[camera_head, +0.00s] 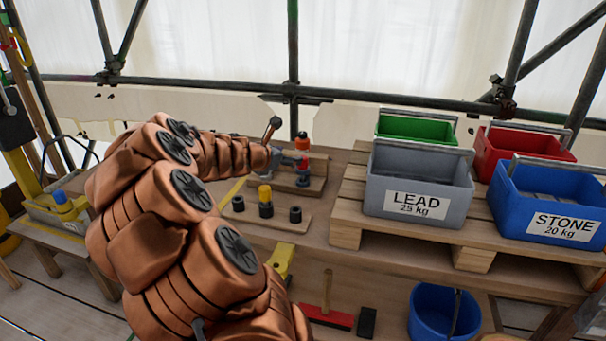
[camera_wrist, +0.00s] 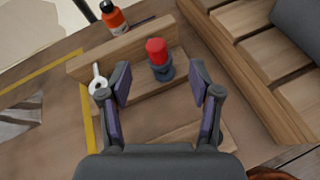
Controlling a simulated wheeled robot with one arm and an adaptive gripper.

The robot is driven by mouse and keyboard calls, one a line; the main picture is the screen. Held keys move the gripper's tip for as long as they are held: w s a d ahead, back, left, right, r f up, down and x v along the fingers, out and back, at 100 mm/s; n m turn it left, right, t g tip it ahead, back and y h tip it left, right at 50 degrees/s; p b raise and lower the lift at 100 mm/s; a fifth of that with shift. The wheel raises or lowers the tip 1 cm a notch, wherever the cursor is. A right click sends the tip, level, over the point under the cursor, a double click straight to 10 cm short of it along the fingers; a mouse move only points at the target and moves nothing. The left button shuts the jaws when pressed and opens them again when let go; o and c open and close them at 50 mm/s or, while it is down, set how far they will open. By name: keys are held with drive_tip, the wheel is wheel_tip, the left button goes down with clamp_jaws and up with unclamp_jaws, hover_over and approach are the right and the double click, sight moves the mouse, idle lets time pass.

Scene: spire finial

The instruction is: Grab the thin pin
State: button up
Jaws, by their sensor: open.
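My gripper (camera_wrist: 161,82) is open, and nothing is between its finger pads. Just beyond the fingertips, a red-topped pin (camera_wrist: 156,50) stands upright in a dark round socket on a wooden block. A pale metal piece with a ring-shaped end (camera_wrist: 97,82) is beside the left finger, partly hidden by it. In the head view my gripper (camera_head: 287,160) is small, above the wooden block (camera_head: 312,186). A yellow-topped pin (camera_head: 265,194) stands in a dark socket on a board nearer the front. I cannot tell for certain which piece is the thin pin.
An orange bottle with a black cap (camera_wrist: 114,18) stands behind the block. The front board (camera_head: 270,219) also has two dark sockets (camera_head: 238,203) (camera_head: 295,214). A pallet (camera_head: 347,205) at the right holds the grey LEAD crate (camera_head: 385,190), the blue STONE crate (camera_head: 520,205), a red crate (camera_head: 490,158) and a green crate (camera_head: 400,127).

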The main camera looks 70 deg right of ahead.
sight(303, 156)
drive_tip(key=shift+s+d+f+n+b, duration=0.15)
drive_tip(key=shift+d+f+n, duration=0.2)
drive_tip(key=shift+d+f, duration=1)
drive_tip(key=shift+s+d+f+n+b, duration=0.1)
drive_tip(key=shift+d+f+n, duration=0.35)
drive_tip(key=shift+d, duration=1.7)
drive_tip(key=shift+s+d+f+n+b, duration=0.15)
drive_tip(key=shift+d+f+n, duration=0.15)
drive_tip(key=shift+d+f, duration=1.1)
drive_tip(key=shift+d+r, duration=0.3)
drive_tip(key=shift+r, duration=0.1)
clamp_jaws()
